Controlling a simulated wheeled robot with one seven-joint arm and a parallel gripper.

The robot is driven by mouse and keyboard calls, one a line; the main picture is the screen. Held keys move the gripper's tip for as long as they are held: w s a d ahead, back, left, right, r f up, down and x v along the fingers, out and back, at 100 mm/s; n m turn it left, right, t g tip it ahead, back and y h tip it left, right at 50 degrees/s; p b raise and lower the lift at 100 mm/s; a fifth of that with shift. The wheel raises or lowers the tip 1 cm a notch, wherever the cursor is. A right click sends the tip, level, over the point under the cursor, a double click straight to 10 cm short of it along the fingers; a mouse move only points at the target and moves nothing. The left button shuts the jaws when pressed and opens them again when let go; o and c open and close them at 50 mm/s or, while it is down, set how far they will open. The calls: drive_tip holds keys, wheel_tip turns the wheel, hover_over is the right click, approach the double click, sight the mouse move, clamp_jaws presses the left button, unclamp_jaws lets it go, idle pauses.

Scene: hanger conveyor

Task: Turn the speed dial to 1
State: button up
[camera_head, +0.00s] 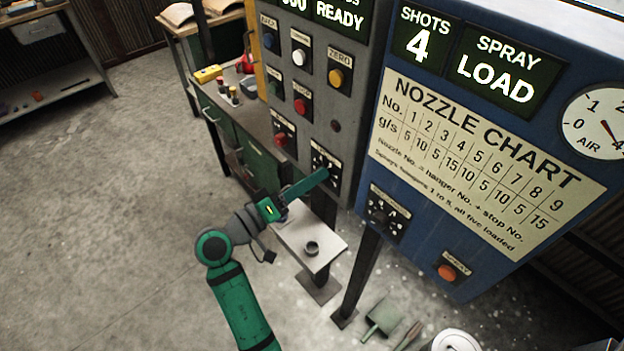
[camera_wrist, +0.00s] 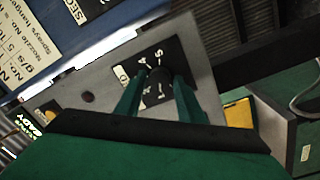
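The likely speed dial is a small black dial plate with white numbers low on the grey control panel (camera_head: 350,110). In the wrist view, the dial plate (camera_wrist: 158,85) lies ahead between the two green fingers. Its dark knob is hard to tell from the plate, and its pointer setting is not readable. My gripper (camera_head: 326,172) is in front of this dial in the head view, partly covering it. In the wrist view my gripper (camera_wrist: 160,88) has its fingers apart, one on each side of the knob. I see no clear contact with it.
A blue panel (camera_head: 490,240) on the right carries a nozzle chart, a second dial (camera_head: 385,215) and an orange button (camera_head: 447,272). Coloured buttons sit above my gripper on the grey panel. The floor at left is clear.

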drive_tip(key=shift+o, duration=0.7)
drive_tip(key=v, duration=1)
drive_tip(key=shift+s+a, duration=0.25)
drive_tip(key=shift+a, duration=0.1)
drive_tip(key=shift+f, duration=0.15)
